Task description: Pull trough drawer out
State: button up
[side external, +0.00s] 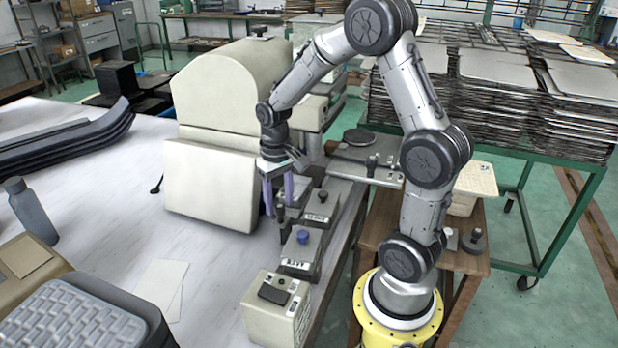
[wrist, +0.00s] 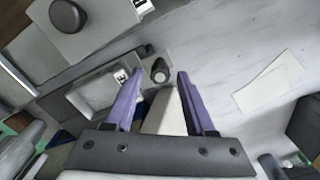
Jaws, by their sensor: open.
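No part is clearly marked as the trough drawer. A grey unit with a shallow recess, possibly the trough (wrist: 97,92), lies left of my fingers in the wrist view. My gripper (side external: 279,203) points down beside the cream machine (side external: 212,185), its two purple fingers apart and empty. In the wrist view my gripper (wrist: 160,78) frames a black knob (wrist: 160,70) just beyond the fingertips, and a cream block (wrist: 166,112) shows between the fingers. I cannot tell whether the fingers touch anything.
Grey labelled boxes stand along the table edge, one with a blue knob (side external: 303,237). A cream box (side external: 275,318) stands nearer. A dark bottle (side external: 32,212) and curved black panels (side external: 70,145) are at left. White tabletop (side external: 110,215) between is mostly clear.

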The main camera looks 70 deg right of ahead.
jog(key=shift+r, duration=2.05)
jog(key=shift+w+a+r, duration=0.1)
jog(key=shift+a+r, duration=0.05)
jog(key=shift+a, duration=0.05)
jog(key=s+a+r+n+t, duration=0.3)
jog(key=a+r, duration=0.4)
jog(key=r, duration=0.3)
jog(key=s+a+n+t, duration=0.2)
jog(key=s+a, duration=0.3)
jog(key=s, duration=0.6)
jog(key=shift+s+n+t, duration=0.25)
jog(key=shift+n+t, duration=0.05)
jog(key=shift+n, duration=0.2)
